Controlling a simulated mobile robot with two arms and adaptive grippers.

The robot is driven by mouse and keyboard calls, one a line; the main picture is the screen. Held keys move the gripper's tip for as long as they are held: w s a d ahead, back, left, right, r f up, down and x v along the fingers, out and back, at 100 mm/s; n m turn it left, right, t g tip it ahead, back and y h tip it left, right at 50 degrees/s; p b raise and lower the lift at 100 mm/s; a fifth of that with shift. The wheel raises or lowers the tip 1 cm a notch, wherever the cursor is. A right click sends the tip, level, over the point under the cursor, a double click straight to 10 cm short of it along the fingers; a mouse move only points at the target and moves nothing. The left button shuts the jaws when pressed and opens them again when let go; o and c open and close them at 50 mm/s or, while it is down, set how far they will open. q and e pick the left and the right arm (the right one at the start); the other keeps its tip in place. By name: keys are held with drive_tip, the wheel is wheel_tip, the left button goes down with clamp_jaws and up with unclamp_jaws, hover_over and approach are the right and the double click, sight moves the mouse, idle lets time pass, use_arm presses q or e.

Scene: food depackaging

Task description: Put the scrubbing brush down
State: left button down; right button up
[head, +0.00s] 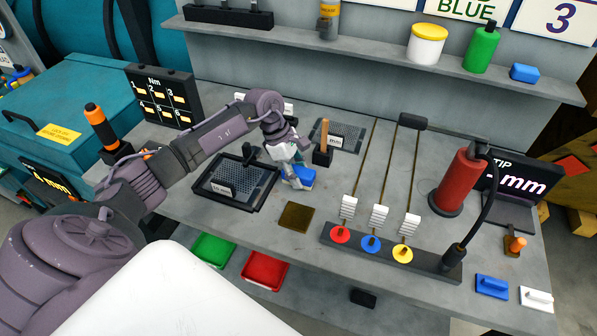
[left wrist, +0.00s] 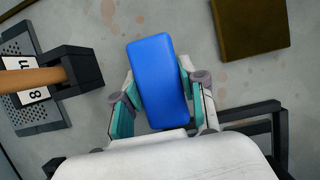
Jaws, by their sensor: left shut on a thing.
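The scrubbing brush shows as a blue rounded block (left wrist: 160,82) between the two fingers of my left gripper (left wrist: 157,98) in the left wrist view. The fingers press on its long sides and it points away from the palm. In the head view my left gripper (head: 291,172) is over the bench, with the blue block (head: 306,177) partly hidden behind its fingers. I cannot tell whether the block touches the bench top. Its underside is hidden. My right gripper is not in view.
A black-framed mesh tray (head: 212,203) is left of the gripper. A black holder with a wooden handle (head: 324,140) stands just behind. A brown square pad (head: 296,217) lies in front. Bare grey bench (head: 345,187) lies to the right, before the rods with coloured discs (head: 371,243).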

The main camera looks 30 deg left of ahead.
use_arm(q)
drive_tip(key=c, duration=1.1)
unclamp_jaws()
drive_tip(key=shift+f, duration=0.15)
drive_tip(key=o, duration=0.4)
drive_tip(key=shift+o, duration=0.2)
drive_tip(key=shift+r, duration=0.25)
drive_tip(key=shift+a+r, duration=0.15)
drive_tip(key=b+v, duration=0.4)
drive_tip(key=v, duration=0.7)
drive_tip(key=shift+r, duration=0.3)
